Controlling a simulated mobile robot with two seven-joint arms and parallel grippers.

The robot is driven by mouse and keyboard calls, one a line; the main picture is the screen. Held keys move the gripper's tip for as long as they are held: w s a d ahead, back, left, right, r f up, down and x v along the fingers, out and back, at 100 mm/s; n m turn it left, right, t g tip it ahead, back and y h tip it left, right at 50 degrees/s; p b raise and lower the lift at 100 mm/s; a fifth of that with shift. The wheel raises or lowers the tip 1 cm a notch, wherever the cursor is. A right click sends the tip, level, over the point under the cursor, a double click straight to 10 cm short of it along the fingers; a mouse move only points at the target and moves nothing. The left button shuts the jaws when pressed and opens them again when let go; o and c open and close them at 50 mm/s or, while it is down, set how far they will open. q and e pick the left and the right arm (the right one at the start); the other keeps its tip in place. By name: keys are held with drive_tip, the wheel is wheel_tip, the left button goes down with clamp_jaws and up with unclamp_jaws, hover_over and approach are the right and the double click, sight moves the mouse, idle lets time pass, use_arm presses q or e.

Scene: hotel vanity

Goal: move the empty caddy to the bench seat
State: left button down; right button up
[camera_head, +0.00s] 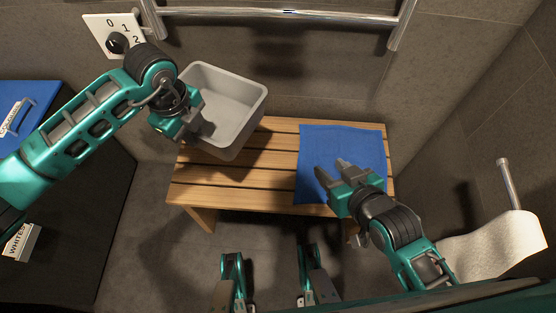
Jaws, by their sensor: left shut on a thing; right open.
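The caddy (238,105) is a light grey open box and looks empty inside. It is tilted, over the left part of the wooden bench seat (232,180). My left gripper (196,126) is shut on the caddy's left wall. I cannot tell whether the caddy's underside touches the slats. My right gripper (331,172) is open and empty, above a blue cloth (340,143) on the right part of the bench.
A chrome rail (280,12) runs along the wall behind the bench. A dial plate (113,36) is at upper left. A dark cabinet with a blue top (38,97) stands at left. A toilet roll (495,248) is at right. Slats between caddy and cloth are clear.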

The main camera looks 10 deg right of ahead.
use_arm(q)
wheel_tip(320, 180, down, 20)
drive_tip(key=b, duration=0.6)
drive_tip(key=shift+f, duration=0.1)
drive_tip(key=c, duration=1.2)
unclamp_jaws()
